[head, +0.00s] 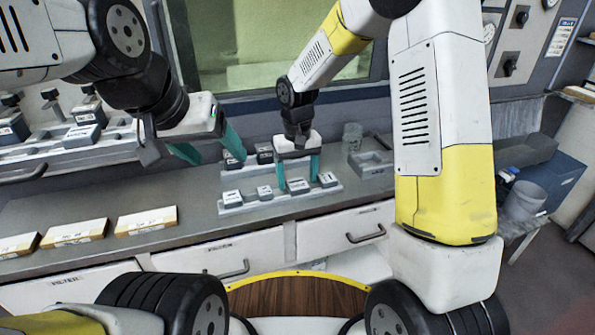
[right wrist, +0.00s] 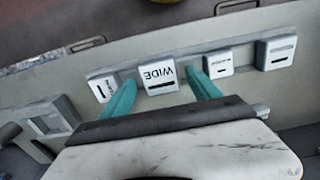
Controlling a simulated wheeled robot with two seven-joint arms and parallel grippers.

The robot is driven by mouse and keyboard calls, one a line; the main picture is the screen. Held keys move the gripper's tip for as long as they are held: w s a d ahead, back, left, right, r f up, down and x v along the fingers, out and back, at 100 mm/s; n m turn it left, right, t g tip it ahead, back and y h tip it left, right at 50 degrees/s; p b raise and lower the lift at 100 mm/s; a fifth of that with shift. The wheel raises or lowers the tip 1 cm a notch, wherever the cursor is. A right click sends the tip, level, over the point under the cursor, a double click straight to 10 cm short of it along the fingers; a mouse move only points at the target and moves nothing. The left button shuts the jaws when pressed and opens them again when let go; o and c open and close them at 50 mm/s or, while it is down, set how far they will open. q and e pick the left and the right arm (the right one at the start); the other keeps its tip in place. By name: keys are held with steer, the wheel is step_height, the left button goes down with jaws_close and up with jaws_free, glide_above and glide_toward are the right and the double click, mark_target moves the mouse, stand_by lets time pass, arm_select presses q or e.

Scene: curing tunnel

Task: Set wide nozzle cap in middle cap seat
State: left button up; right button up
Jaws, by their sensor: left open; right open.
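The wide nozzle cap (right wrist: 157,79) is a pale grey block marked WIDE. It stands in a row of caps on a light rack on the bench, and it also shows in the head view (head: 298,187). My right gripper (head: 298,178) is open, with its teal fingers reaching down on either side of this cap. In the right wrist view the fingers (right wrist: 162,80) stand left and right of it; I cannot tell whether they touch it. My left gripper (head: 212,150) is open and empty above the bench, further left. I cannot make out which place is the middle cap seat.
Other caps stand beside it on the rack (head: 250,208). A grey recessed tray (head: 372,163) and a clear container (head: 352,137) are to the right. Labelled boxes (head: 146,221) lie at the bench's left front. Holders with grey blocks (head: 85,134) stand at far left.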

mark_target(297, 183)
steer(key=shift+f, duration=0.6)
steer(key=shift+c, duration=0.3)
steer(key=shift+r, duration=0.1)
steer(key=c, duration=1.5)
step_height(297, 183, up, 6)
steer(key=shift+f, duration=0.1)
steer(key=shift+r, duration=0.2)
